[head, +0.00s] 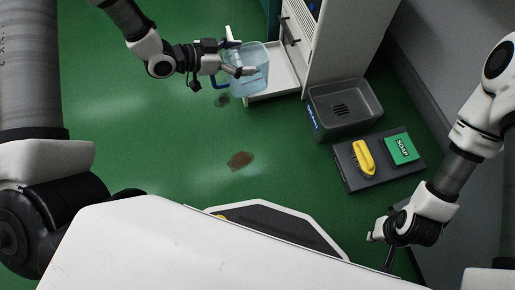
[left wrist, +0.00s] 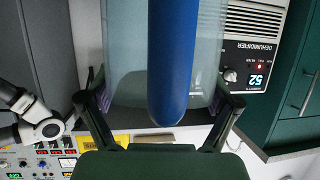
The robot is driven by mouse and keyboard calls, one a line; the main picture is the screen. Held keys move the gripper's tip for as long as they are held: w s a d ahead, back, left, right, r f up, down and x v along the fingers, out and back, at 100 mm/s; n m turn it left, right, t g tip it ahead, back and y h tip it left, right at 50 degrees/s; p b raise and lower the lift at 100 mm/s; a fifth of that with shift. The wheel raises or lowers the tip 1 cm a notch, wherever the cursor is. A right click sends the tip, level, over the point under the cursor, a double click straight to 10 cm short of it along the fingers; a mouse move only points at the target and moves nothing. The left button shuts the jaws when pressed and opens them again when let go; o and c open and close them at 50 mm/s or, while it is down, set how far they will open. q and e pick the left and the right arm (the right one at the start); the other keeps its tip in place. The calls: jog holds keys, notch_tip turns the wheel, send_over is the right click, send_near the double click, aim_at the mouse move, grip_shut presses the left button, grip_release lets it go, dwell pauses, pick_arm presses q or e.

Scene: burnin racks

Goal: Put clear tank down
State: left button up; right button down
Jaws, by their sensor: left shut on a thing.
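The clear tank (head: 252,70) is a see-through bluish container with a blue handle (head: 217,83). My left gripper (head: 240,71) is shut on it, near the open bay at the foot of the white cabinet. In the left wrist view the blue handle (left wrist: 168,60) runs down the middle, between the two fingers of my left gripper (left wrist: 160,105), with the clear tank wall (left wrist: 125,80) behind it. I cannot tell whether the tank touches anything below. My right gripper (head: 388,255) is low at the right, far from the tank; its fingers are too small to read.
A white dehumidifier cabinet (head: 335,45) stands behind the tank, with a white ledge (head: 285,75) at its foot. A grey basin (head: 345,105) stands to the right. Brown stain (head: 240,160) marks open green floor.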

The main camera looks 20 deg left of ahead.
aim_at(247, 83)
pick_arm(q)
jog(key=f, duration=0.3)
jog(key=d+f, duration=0.1)
jog(key=f, duration=0.5)
jog(key=shift+s+d+f, duration=0.15)
jog(key=shift+s+d, duration=0.05)
jog(key=shift+s, duration=0.15)
jog(key=s+d+f+m+g+h, duration=0.1)
jog(key=s+d+f, duration=0.3)
jog(key=s+f, duration=0.5)
jog(key=s+d+f, duration=0.5)
jog(key=s+f, duration=0.2)
jog(key=f, duration=0.5)
jog(key=w+a+f+b, duration=0.2)
jog(key=w+b, duration=0.3)
jog(key=w, duration=0.2)
jog(key=w+a+f+b, duration=0.2)
jog(key=w+b, duration=0.3)
jog(key=w, duration=0.2)
jog(key=shift+w+a+f, duration=0.25)
jog(key=shift+w+f, duration=0.15)
jog(key=o, duration=1.5)
jog(key=shift+c, duration=0.2)
